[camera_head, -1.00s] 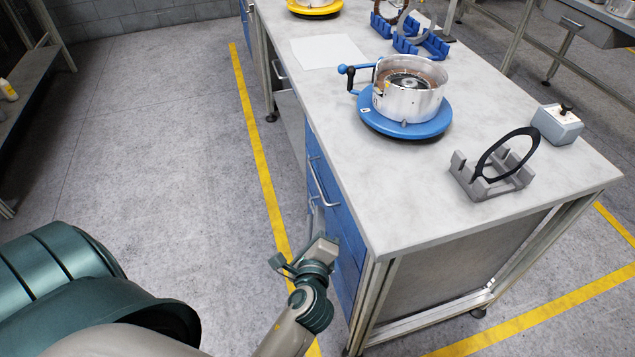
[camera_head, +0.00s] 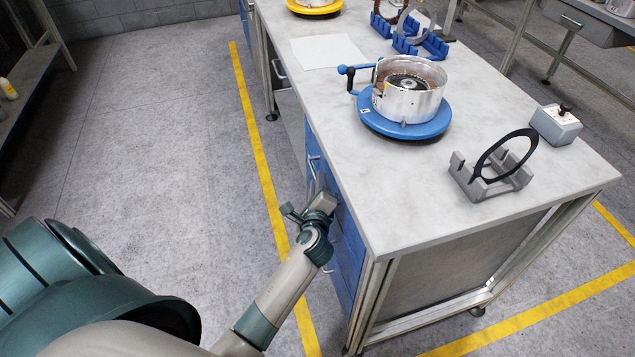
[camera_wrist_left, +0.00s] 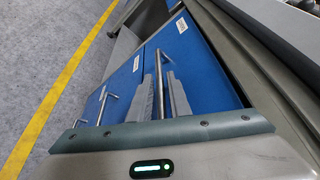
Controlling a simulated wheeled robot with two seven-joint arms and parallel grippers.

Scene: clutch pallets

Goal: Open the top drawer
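The top drawer (camera_head: 333,183) is a blue front under the near left edge of the workbench; it looks closed flush. Its bar handle (camera_head: 313,168) is partly hidden by my left gripper (camera_head: 308,208), which is right at it. In the left wrist view, the top drawer (camera_wrist_left: 194,62) has a metal bar handle (camera_wrist_left: 160,75). The fingers of my left gripper (camera_wrist_left: 162,98) lie on either side of this handle, with some gap showing, so the gripper looks open around it. Contact cannot be told. My right gripper is not in view.
A lower blue drawer with a handle (camera_wrist_left: 102,108) sits beneath. On the workbench (camera_head: 400,190) stand a metal housing (camera_head: 407,95) on a blue round base (camera_head: 404,127), a grey stand (camera_head: 490,182) with a black ring, and a grey box (camera_head: 557,125). The floor left of the bench is clear.

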